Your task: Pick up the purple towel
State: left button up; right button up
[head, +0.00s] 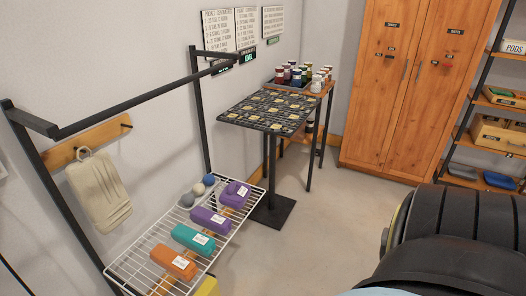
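Two purple items lie on the white wire shelf (142,263) of a black-framed rack. One is a long purple rolled or folded towel (199,215) with a white label. Behind it, at the shelf's far end, is a bulkier purple bundle (235,193), also with a label. I cannot tell for sure which of the two is the task's towel. A teal roll (184,234) and an orange roll (164,259) lie nearer on the same shelf. Neither of my grippers is in view.
Small balls (198,189) sit at the shelf's wall side. The rack's black top rail (135,100) runs above the shelf. A patterned high table (268,110) stands beyond it. A wooden cabinet (403,85) is at the back. Concrete floor (310,225) is open right of the rack.

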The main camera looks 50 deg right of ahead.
aim_at(221, 225)
jog(key=z, duration=2.05)
jog(key=i, duration=1.15)
jog(key=u, duration=2.3)
